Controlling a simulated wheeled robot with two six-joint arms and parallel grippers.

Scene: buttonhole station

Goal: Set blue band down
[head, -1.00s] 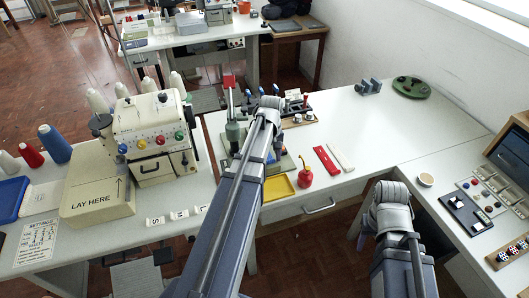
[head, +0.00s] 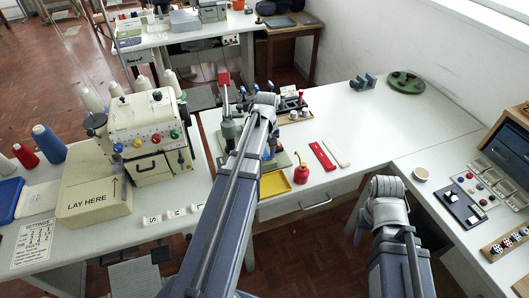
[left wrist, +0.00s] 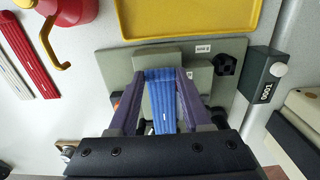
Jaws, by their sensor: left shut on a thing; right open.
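The blue band (left wrist: 160,98), a ribbed strip, is between the two purple fingers of my left gripper (left wrist: 160,88) in the left wrist view. The gripper is shut on it, over a grey-green block (left wrist: 160,56) on a base plate (left wrist: 118,68). I cannot tell whether the band touches the block. In the head view my left arm hides most of the gripper and the band. My right gripper (head: 360,228) is low beside the right-hand table, mostly hidden by its own wrist, open.
A yellow tray (head: 274,184), a red can (head: 301,170), and red (head: 322,156) and white (head: 336,152) strips lie by the station. A "LAY HERE" box (head: 92,190) and a cream machine (head: 146,125) stand left. The back right table is mostly clear.

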